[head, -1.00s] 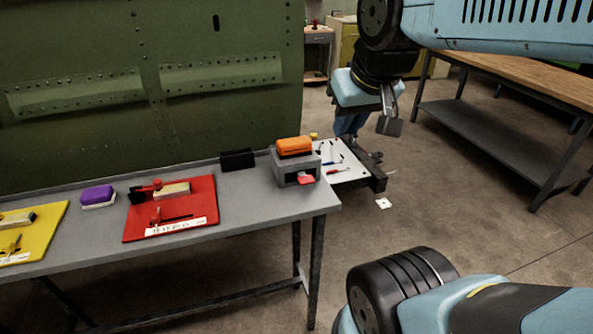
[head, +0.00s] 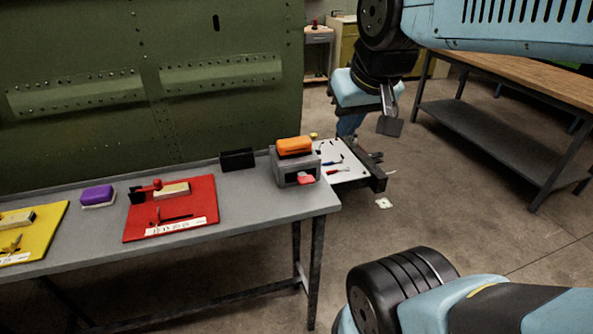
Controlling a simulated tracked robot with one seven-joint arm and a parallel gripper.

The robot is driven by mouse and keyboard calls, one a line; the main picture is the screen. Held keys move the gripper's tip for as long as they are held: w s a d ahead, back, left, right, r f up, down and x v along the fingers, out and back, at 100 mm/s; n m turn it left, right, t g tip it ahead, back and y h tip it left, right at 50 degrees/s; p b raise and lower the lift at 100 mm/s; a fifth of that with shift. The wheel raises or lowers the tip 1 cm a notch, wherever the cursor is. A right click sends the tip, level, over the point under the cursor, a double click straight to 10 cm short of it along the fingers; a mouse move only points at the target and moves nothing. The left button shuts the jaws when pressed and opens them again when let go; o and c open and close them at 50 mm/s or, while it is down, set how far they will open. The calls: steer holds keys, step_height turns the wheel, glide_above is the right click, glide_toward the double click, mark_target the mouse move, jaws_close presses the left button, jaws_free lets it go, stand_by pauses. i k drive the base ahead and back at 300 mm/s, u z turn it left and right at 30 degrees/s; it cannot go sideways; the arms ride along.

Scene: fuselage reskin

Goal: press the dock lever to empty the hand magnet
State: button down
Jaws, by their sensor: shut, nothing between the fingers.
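The dock is a grey box (head: 284,174) at the right end of the grey bench. An orange hand magnet (head: 294,146) sits on top of it. The pinkish-red lever (head: 306,180) sticks out of the dock's front, low on the right. My gripper (head: 374,157) is small and dark at the end of my arm, right of the dock and beyond the bench end, apart from the lever. Its fingers look shut and empty, though small in view.
A white board (head: 345,174) with small tools lies just right of the dock, close under my gripper. A black block (head: 237,159), red tray (head: 196,206), purple-topped block (head: 98,196) and yellow tray (head: 48,222) are on the bench. Green fuselage skin (head: 150,70) stands behind. A wooden-topped table (head: 510,70) is at right.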

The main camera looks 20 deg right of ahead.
mark_target(304, 179)
steer(key=z, duration=1.5)
steer(key=k, duration=1.3)
steer(key=u, duration=1.1)
steer(key=i, duration=0.5)
steer(key=z, duration=0.2)
